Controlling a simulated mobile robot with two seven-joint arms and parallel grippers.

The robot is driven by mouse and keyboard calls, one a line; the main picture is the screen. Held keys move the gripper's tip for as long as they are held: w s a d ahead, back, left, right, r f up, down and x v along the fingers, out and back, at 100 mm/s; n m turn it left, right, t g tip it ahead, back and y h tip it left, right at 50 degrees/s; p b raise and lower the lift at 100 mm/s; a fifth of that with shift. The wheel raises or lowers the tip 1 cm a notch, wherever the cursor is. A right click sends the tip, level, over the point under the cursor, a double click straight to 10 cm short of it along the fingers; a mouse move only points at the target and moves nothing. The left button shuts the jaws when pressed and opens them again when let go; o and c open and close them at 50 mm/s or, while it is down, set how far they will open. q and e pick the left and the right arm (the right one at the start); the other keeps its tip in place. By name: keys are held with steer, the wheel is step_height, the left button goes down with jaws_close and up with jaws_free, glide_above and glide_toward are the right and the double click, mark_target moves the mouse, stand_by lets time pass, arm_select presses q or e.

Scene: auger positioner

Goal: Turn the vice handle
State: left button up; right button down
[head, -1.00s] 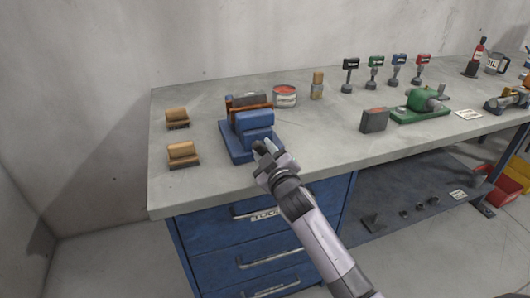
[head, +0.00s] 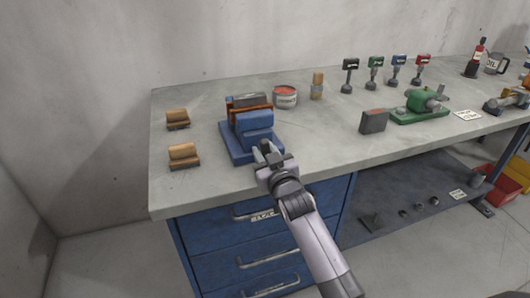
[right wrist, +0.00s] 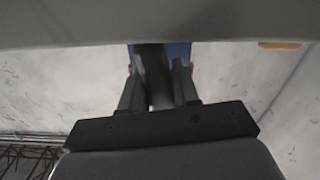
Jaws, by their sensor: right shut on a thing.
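The blue vice (head: 254,122) stands near the front left of the bench, with orange-brown jaw faces. My right gripper (head: 264,152) is at the vice's front, at the bench's front edge. In the right wrist view, its two fingers (right wrist: 158,90) are closed around a dark bar, the vice handle (right wrist: 152,72). In the head view the handle is mostly hidden by the gripper. Part of the blue vice body (right wrist: 178,50) shows behind the bar. My left gripper is not in view.
Two wooden-topped blocks (head: 184,153) sit left of the vice. A red-topped can (head: 285,97) stands behind it to the right. A dark block (head: 373,121) and a green machine (head: 420,105) are further right. Bench (head: 310,145) between is clear. Blue drawers (head: 265,245) lie below.

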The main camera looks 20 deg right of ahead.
steer(key=shift+f, duration=0.15)
steer(key=c, duration=0.8)
jaws_free()
steer(key=shift+s, duration=0.2)
